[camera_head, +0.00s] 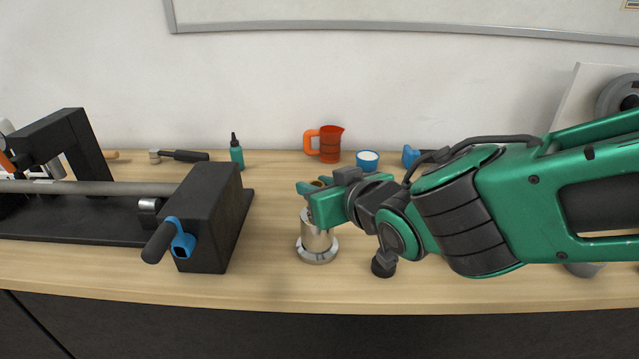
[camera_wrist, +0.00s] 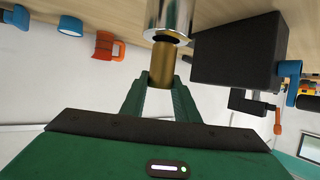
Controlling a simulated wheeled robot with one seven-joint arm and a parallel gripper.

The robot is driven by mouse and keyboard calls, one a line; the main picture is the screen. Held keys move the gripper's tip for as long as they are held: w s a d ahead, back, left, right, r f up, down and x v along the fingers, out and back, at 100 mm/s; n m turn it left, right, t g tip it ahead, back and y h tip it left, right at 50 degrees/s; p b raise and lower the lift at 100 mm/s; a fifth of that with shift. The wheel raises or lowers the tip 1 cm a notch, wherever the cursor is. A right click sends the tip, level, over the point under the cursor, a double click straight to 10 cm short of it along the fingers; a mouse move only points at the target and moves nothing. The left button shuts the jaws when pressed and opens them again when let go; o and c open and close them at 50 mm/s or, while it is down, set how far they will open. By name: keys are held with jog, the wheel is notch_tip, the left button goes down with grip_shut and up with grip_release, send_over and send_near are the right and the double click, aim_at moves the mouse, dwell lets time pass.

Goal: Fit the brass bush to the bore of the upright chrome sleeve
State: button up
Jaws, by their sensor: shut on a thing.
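The chrome sleeve (camera_head: 318,245) stands upright on the bench on its wide round flange. In the wrist view the sleeve (camera_wrist: 169,14) shows at the top centre, with its dark bore facing the bush. My gripper (camera_head: 312,194) is at the sleeve's upper end in the head view. It is shut on the brass bush (camera_wrist: 161,68), whose end lies close to the bore mouth in the wrist view. I cannot tell whether the bush touches the sleeve or has entered it. In the head view only a little of the bush (camera_head: 320,182) shows between the green fingers.
A black block machine (camera_head: 211,215) with a blue-hubbed handle stands left of the sleeve. Behind are a teal bottle (camera_head: 236,155), an orange jug (camera_head: 329,146) and a blue cup (camera_head: 367,160). A dark knob-like object (camera_head: 383,265) sits right of the sleeve.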

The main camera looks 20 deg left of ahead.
jog(key=shift+f, duration=1.25)
jog(key=shift+f, duration=0.3)
jog(key=shift+f, duration=0.6)
jog(key=o, duration=1.2)
